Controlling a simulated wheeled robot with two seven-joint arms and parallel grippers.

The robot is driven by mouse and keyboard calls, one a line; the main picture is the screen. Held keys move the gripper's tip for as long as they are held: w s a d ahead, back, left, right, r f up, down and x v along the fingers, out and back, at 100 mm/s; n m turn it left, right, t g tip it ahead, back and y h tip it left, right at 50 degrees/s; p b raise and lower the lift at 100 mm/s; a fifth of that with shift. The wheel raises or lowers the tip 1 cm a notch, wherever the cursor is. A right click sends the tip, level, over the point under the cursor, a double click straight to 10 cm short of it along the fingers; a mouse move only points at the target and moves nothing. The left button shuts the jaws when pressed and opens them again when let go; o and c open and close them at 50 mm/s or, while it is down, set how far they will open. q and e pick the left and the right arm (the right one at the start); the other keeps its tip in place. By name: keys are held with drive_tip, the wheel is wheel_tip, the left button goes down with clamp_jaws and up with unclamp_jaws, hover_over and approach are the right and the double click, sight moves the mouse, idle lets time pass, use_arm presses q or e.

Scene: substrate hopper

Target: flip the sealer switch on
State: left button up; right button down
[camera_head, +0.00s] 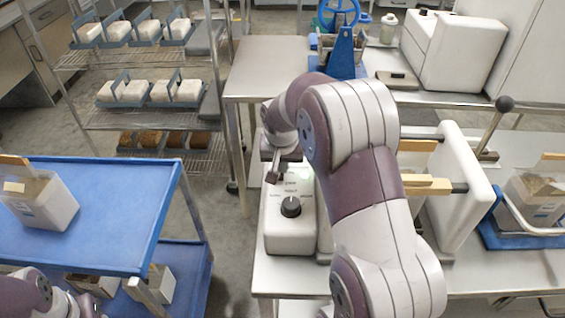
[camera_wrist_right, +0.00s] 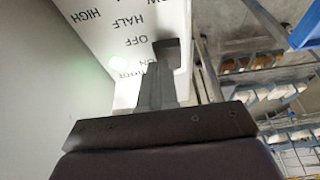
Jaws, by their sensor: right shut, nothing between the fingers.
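A white control box (camera_head: 290,240) with a black round knob (camera_head: 290,207) and printed labels stands at the bench's left edge. Its lettered face (camera_wrist_right: 125,30) fills the upper middle of the right wrist view, with HIGH, HALF and OFF readable. My right gripper (camera_head: 273,172) is shut and empty at the box's far left corner. A small dark block (camera_wrist_right: 167,52) is at its fingertips; I cannot tell whether it is the switch or whether they touch. My left gripper (camera_head: 75,302) is low at the left, its jaws unclear.
A blue cart (camera_head: 110,200) carrying a white tub (camera_head: 40,200) stands left. A wire rack (camera_head: 150,60) with bagged blocks is behind. White machine parts (camera_head: 458,185) with wooden bars (camera_head: 425,185) stand right of my right arm. Open floor lies between cart and bench.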

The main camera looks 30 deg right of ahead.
wheel_tip(320, 180, up, 5)
drive_tip(key=p, duration=0.4)
drive_tip(key=shift+w+d, duration=0.1)
drive_tip(key=shift+w, duration=0.05)
wheel_tip(320, 180, up, 9)
drive_tip(key=b, duration=0.1)
drive_tip(key=shift+s, duration=0.2)
